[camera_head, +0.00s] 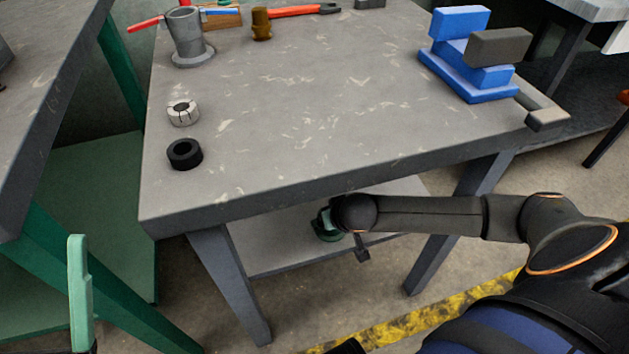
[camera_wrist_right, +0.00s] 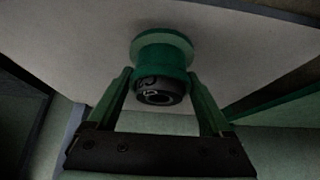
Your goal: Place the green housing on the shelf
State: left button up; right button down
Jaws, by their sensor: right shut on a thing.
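The green housing (camera_wrist_right: 161,54) has a wide round flange and a narrower body with a dark ring-shaped end facing the right wrist camera. My right gripper (camera_wrist_right: 160,88) is shut on it, one green finger on each side. The flange is at or very near the pale surface of the lower shelf (camera_head: 285,258); I cannot tell whether it touches. In the head view the housing (camera_head: 326,226) is under the tabletop, partly hidden by my right wrist. One green finger of my left gripper (camera_head: 79,290) shows at the lower left; its opening cannot be seen.
The grey worktable (camera_head: 300,110) stands above the shelf, its front edge close over my right arm. On it are a black ring (camera_head: 185,154), a light ring (camera_head: 183,112), a grey flanged cylinder (camera_head: 187,35) and a blue vise (camera_head: 470,50). Table legs flank the shelf.

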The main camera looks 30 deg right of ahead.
jog(key=w, duration=0.2)
jog(key=w+d, duration=0.1)
jog(key=w, duration=0.2)
jog(key=shift+r+p, duration=0.15)
jog(key=shift+p, duration=0.25)
jog(key=w+b, duration=0.1)
jog(key=w, duration=0.1)
jog(key=w+d+b, duration=0.1)
jog(key=w, duration=0.4)
jog(key=shift+w+d+b, duration=0.1)
jog(key=shift+d+b, duration=0.2)
jog(key=shift+b, duration=0.1)
notch_tip(320, 180, down, 3)
jog(key=shift+f+b, duration=0.1)
jog(key=shift+b, duration=0.7)
jog(key=shift+f, duration=0.25)
pick_arm(q)
jog(key=f, duration=0.3)
jog(key=shift+w+d+f, duration=0.15)
jog(key=shift+d+f, duration=0.05)
pick_arm(e)
jog(key=shift+r, duration=0.1)
